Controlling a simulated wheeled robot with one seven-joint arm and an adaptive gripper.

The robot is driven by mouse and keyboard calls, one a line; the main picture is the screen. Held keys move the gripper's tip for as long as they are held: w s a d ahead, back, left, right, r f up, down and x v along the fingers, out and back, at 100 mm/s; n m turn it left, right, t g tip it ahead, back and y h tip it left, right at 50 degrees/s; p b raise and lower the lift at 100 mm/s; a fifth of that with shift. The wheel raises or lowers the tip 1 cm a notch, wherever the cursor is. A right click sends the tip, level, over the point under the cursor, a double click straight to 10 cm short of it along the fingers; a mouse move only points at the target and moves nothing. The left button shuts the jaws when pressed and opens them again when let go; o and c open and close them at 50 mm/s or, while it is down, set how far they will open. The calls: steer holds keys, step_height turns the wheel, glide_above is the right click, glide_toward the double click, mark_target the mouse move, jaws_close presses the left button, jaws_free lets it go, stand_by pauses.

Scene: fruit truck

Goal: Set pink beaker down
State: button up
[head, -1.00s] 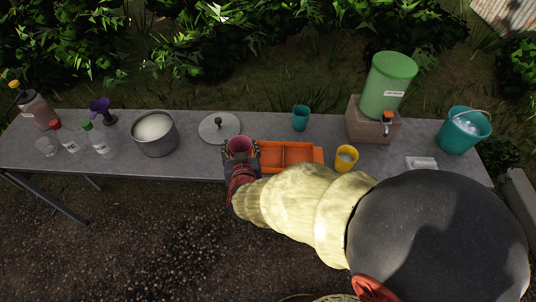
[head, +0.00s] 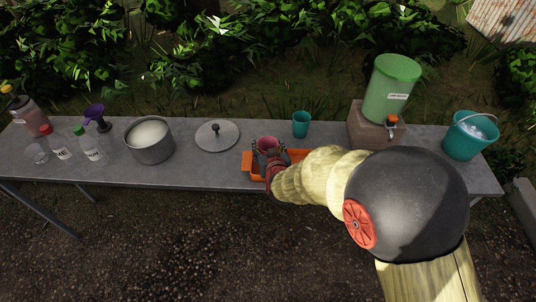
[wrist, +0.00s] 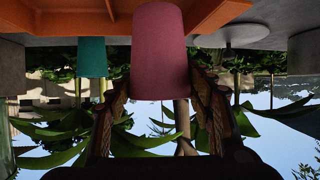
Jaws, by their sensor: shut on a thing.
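The pink beaker (head: 267,143) is upright in my gripper (head: 269,156), at the orange divided tray (head: 247,168) on the grey table. My arm and gripper cover part of the tray. The wrist view is upside down; there the pink beaker (wrist: 160,55) stands between the two fingers of my gripper (wrist: 162,88), which are shut on its sides. The orange tray (wrist: 60,14) lies beyond the beaker's base. I cannot tell whether the base touches it.
A teal cup (head: 300,124) stands behind the tray. A round lid (head: 217,136) and a pot (head: 150,141) are to the left. A green dispenser (head: 389,87) on a block (head: 372,125) and a teal bucket (head: 470,136) are to the right. Bare table lies left of the tray.

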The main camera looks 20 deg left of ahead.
steer(key=shift+w+f+b, duration=0.1)
steer(key=shift+f+b, duration=0.55)
steer(key=shift+f, duration=0.95)
steer(key=shift+f, duration=0.2)
steer(key=o, duration=1.3)
steer(key=shift+c, duration=0.2)
steer(key=shift+o, duration=0.2)
steer(key=shift+r, duration=0.25)
steer(key=p+v, duration=0.3)
steer(key=v, duration=0.9)
